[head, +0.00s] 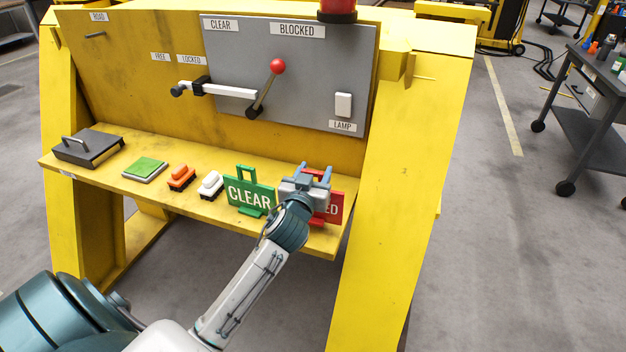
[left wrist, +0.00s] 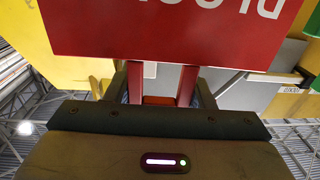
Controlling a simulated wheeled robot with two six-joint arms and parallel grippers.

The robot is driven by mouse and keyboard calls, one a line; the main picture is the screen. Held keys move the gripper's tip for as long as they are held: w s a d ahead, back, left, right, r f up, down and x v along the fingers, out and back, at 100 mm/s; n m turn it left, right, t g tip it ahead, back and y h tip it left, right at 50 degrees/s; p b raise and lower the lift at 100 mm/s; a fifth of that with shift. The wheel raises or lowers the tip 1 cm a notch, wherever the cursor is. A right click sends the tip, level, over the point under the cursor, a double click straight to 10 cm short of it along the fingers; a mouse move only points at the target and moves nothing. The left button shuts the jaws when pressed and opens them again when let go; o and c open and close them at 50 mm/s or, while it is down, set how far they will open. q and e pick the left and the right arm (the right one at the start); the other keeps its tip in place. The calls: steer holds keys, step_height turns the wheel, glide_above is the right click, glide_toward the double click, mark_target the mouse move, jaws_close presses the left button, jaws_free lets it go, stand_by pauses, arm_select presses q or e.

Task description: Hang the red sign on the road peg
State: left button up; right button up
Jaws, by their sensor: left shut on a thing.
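The red sign (head: 336,208) stands at the right end of the yellow shelf, partly hidden behind my left gripper (head: 313,175); only the end of its white lettering shows. My left gripper is shut on the sign's upper handle. In the left wrist view the red sign (left wrist: 180,35) appears upside down, with its two red handle bars between my fingers (left wrist: 162,88). The road peg (head: 95,35) is a short dark rod at the panel's upper left, under the ROAD label (head: 98,17); it is bare. My right gripper is not in view.
The green CLEAR sign (head: 249,192) stands just left of the red sign. Further left on the shelf (head: 115,183) are white, orange and green items and a dark handled box (head: 88,147). A red-knobbed lever (head: 267,88) and a white bar (head: 230,91) stick out from the panel.

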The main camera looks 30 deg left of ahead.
arm_select(q)
step_height(320, 180, down, 3)
steer(key=shift+s+r, duration=0.1)
steer(key=shift+s, duration=0.05)
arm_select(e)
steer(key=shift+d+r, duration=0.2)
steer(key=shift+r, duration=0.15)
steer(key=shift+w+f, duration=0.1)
arm_select(q)
steer(key=o, duration=0.9)
steer(key=shift+f, duration=0.3)
steer(key=o, duration=0.4)
steer(key=shift+r, duration=0.1)
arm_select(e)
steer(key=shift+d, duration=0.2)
